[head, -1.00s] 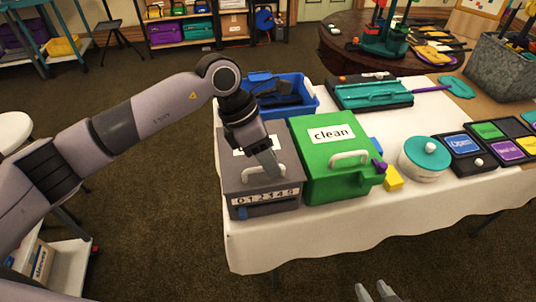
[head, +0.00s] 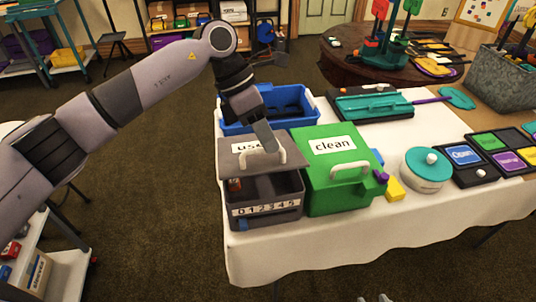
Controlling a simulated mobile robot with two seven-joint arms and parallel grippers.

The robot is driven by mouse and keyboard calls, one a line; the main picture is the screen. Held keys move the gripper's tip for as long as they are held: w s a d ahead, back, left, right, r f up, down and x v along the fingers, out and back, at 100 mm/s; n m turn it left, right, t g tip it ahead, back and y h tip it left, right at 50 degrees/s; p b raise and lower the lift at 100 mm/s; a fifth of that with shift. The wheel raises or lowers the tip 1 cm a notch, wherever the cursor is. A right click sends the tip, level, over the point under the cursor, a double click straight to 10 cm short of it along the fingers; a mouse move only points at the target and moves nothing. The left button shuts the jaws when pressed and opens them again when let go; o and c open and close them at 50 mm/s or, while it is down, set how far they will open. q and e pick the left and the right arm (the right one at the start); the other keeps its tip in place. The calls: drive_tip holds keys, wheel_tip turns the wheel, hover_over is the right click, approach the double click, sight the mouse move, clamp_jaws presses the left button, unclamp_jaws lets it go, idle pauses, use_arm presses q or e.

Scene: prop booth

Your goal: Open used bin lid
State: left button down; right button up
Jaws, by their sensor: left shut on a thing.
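The grey used bin (head: 297,211) stands at the left front of the white-clothed table, with a number strip on its front. Its lid (head: 235,162) is tilted up at the front, and the dark inside shows beneath it. Part of the lid's label is hidden by my gripper. My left gripper (head: 272,148) is shut on the lid's pale handle (head: 283,156). A small reddish thing (head: 235,185) shows inside the bin at the left. My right gripper (head: 373,299) shows only as two fingertips at the bottom edge, set apart.
The green clean bin (head: 330,190) stands close on the right, its lid shut. A blue tub (head: 233,128) is behind the used bin. A yellow block (head: 396,190) and a white pot with a teal lid (head: 426,174) are further right. The cloth in front is clear.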

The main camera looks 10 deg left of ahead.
use_arm(q)
drive_tip(key=w+r, duration=0.1)
drive_tip(key=w+a+r, duration=0.1)
drive_tip(key=w+r, duration=0.1)
drive_tip(key=shift+w+a, duration=0.3)
drive_tip(key=shift+w, duration=0.05)
idle(0.3)
drive_tip(key=c, duration=1.3)
unclamp_jaws()
drive_tip(key=shift+w, duration=0.1)
drive_tip(key=shift+o, duration=0.7)
drive_tip(key=shift+w+f, duration=0.2)
drive_tip(key=shift+r, duration=0.15)
drive_tip(key=shift+r, duration=0.1)
